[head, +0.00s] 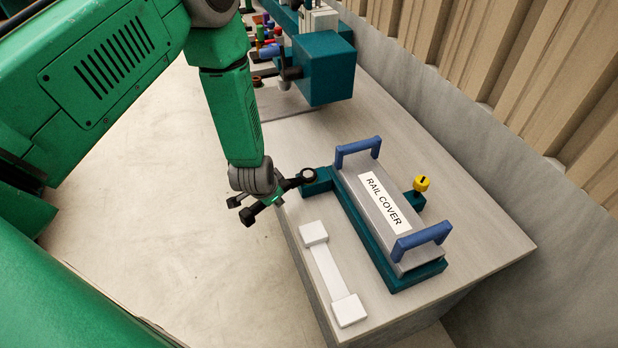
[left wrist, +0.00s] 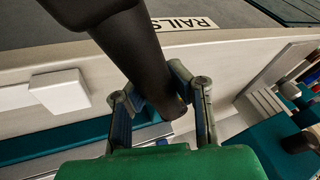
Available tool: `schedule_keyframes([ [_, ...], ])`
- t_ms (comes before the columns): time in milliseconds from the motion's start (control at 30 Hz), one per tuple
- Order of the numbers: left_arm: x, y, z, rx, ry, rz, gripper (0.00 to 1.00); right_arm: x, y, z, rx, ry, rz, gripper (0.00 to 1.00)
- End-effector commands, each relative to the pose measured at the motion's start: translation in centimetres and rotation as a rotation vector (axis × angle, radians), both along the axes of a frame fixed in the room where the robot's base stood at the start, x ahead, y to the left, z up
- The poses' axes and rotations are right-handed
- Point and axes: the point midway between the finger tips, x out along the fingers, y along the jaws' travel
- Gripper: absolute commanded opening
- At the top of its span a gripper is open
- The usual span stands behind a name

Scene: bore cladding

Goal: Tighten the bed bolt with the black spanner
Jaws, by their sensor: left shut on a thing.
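My left gripper (head: 262,203) is shut on the black spanner (head: 294,182), off the near left side of the bench. In the left wrist view the dark spanner handle (left wrist: 150,55) passes between its fingers. The spanner's ring end is over or beside the small teal lug (head: 318,184) on the left of the teal bed (head: 378,243). I cannot tell whether the ring is around a bolt or only near it. The bed bolt is not clearly visible. My right gripper is not in view.
A grey rail cover (head: 365,190) with two blue handles lies on the bed. A yellow knob (head: 421,184) stands right of it. A white bar with two end blocks (head: 325,268) lies at the bench's left edge. A teal machine (head: 325,68) stands behind. The floor at left is clear.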

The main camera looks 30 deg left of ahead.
Motion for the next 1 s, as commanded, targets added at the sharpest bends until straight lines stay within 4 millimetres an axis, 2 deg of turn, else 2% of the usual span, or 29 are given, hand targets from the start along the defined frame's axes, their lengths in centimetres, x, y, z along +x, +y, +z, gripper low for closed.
schedule_keyframes([
  [300,0.7,1.4,0.2,0.003,-0.006,-0.096,0.00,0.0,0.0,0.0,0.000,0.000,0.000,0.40],
  [767,0.1,-0.1,0.1,0.003,-0.005,0.019,0.00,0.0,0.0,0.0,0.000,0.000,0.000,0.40],
  [900,0.1,0.0,0.1,0.002,-0.004,0.017,0.00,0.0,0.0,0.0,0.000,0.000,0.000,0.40],
  [933,0.1,-0.1,0.1,0.002,-0.004,0.017,0.07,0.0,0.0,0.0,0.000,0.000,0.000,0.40],
  [967,0.1,-0.1,0.1,0.001,-0.003,0.017,0.00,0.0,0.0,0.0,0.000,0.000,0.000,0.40],
  [1000,0.1,-0.1,0.1,0.001,-0.003,0.017,0.00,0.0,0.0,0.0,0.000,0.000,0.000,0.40],
])
